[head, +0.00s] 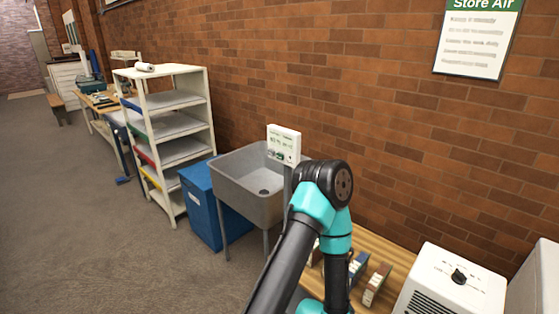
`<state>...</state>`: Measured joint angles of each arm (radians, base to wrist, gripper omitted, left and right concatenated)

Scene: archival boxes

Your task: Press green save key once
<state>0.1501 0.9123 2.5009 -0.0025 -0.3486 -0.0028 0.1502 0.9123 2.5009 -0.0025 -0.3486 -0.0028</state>
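A small white panel (285,142) stands on a post beside the grey sink. Its face carries small dark and green marks, and a green patch (278,155) shows low on it. The marks are too small to read, so I cannot tell for sure which one is the save key. One of my arms, dark with teal joints, rises from the bottom of the head view and bends just right of the panel's lower edge. Its gripper is hidden or out of the picture. No gripper shows, and no other arm is seen.
A grey sink (232,196) on legs and a blue bin (201,207) stand left of the panel. A white shelf rack (207,102) is farther left. A wooden bench (394,252) with small boxes (376,281) and a white machine (458,281) are at right. The brick wall runs behind.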

